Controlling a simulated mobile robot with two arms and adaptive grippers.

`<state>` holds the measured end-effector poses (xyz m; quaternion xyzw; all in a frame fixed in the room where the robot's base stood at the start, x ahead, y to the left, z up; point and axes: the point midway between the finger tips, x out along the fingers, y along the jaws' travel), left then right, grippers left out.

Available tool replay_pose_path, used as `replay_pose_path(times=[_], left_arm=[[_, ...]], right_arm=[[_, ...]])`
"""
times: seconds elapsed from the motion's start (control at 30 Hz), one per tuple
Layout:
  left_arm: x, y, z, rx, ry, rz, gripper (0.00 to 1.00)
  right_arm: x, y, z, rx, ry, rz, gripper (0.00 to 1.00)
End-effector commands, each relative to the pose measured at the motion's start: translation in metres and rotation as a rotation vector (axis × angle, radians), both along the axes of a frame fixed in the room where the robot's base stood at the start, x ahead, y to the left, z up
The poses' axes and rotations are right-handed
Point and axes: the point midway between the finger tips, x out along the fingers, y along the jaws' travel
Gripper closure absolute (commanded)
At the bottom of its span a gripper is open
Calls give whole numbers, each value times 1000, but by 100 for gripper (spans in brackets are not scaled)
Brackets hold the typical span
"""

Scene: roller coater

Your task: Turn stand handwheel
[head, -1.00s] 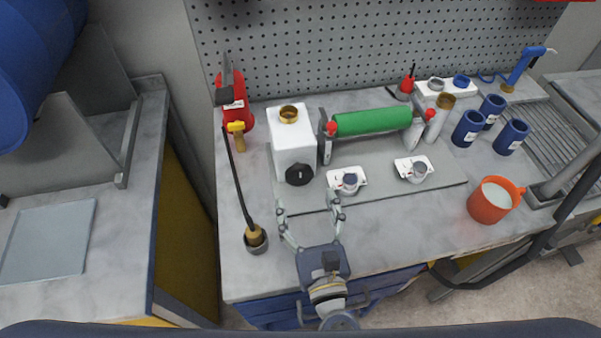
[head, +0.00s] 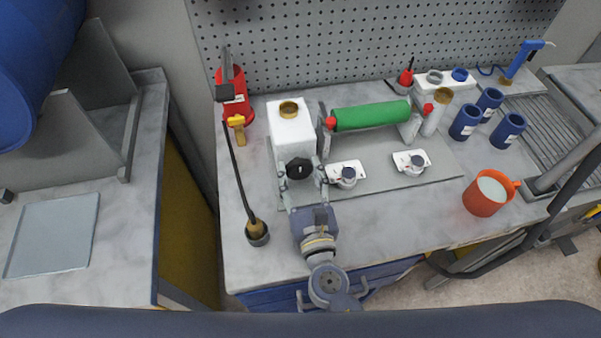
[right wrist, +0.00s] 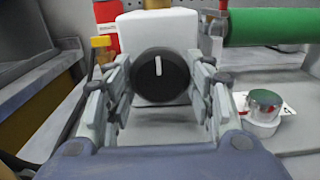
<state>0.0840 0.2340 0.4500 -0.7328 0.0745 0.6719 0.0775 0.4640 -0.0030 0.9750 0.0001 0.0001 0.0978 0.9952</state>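The black round handwheel (head: 299,168) with a white pointer line sits on the front of a white box-shaped stand (head: 291,130) with a brass ring on top. In the right wrist view the handwheel (right wrist: 161,75) lies between the fingers, its pointer near upright. My right gripper (head: 303,180) is open, its fingers on either side of the handwheel. A gap shows between the fingers and the wheel in the right wrist view (right wrist: 160,98). My left gripper is not in view.
A green roller (head: 370,115) lies right of the stand. Two white knob units (head: 347,175) are on the grey plate. An orange mug (head: 485,196) and blue cans (head: 466,122) stand at right.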

Motion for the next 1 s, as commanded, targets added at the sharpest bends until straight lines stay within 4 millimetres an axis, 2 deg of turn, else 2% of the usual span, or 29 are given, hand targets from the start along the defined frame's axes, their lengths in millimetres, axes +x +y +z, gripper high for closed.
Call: replay_pose_path(times=[0.37,1.0], left_arm=[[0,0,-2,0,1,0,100],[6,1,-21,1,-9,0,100]], right_arm=[[0,0,0,45,9,2,74],[0,0,-1,468,92,1,74]])
